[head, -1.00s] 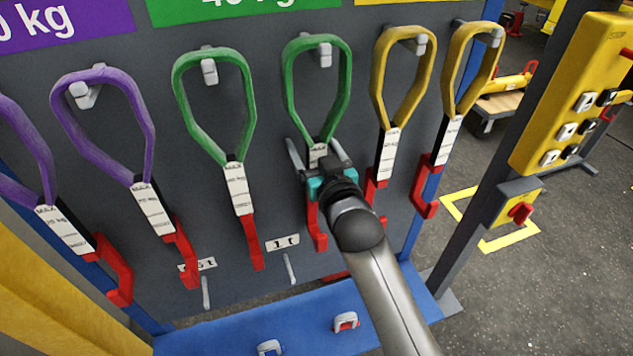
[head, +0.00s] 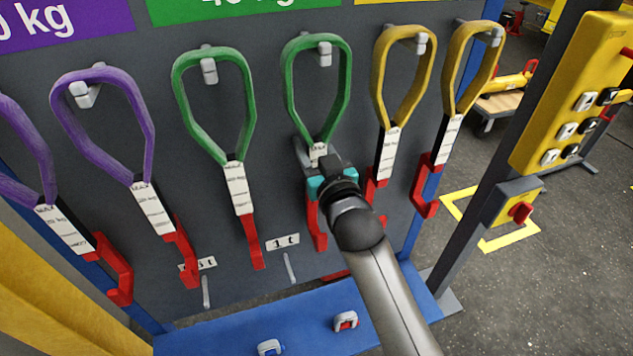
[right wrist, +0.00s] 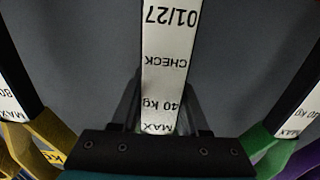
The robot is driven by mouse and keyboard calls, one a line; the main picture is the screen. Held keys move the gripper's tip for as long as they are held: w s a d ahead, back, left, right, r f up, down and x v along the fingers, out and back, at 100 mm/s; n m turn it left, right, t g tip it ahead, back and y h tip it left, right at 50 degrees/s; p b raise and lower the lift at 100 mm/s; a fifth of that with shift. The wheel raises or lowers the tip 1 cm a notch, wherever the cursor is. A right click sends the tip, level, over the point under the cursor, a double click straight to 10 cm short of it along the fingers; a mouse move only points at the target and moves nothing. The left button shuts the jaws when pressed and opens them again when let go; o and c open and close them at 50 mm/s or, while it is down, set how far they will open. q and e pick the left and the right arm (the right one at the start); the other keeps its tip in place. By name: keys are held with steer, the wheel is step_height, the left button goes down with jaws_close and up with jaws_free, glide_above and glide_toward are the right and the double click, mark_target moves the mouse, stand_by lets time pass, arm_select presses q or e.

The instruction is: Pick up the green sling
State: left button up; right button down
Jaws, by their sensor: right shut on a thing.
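Two green slings hang by their loops from pegs on a grey board in the head view, a left one (head: 187,112) and a right one (head: 287,100). Each has a white label and a red hook below. My right gripper (head: 312,158) is shut on the right green sling at its white label, just under the loop. In the right wrist view the label (right wrist: 163,60) reads 40 kg and lies between the fingers (right wrist: 163,118). The loop is still over its peg (head: 325,55). My arm hides part of the strap. My left gripper is not in view.
Purple slings (head: 148,125) hang to the left and yellow slings (head: 376,85) close to the right. A blue ledge (head: 215,335) with shackles (head: 346,321) runs below. A yellow control box (head: 560,100) stands at the right.

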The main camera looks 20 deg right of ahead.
mark_target(305, 97)
stand_by(0.7)
steer(key=shift+r, duration=0.2)
steer(key=shift+r, duration=0.15)
steer(key=shift+s+r, duration=0.1)
steer(key=shift+r, duration=0.05)
step_height(305, 97, up, 7)
steer(key=shift+s+f, duration=0.1)
steer(key=s+p, duration=0.4)
steer(key=s, duration=1.5)
steer(key=shift+s+d+f+p, duration=0.25)
steer(key=shift+s+d+p, duration=0.05)
steer(key=shift+d+p, duration=0.05)
stand_by(0.4)
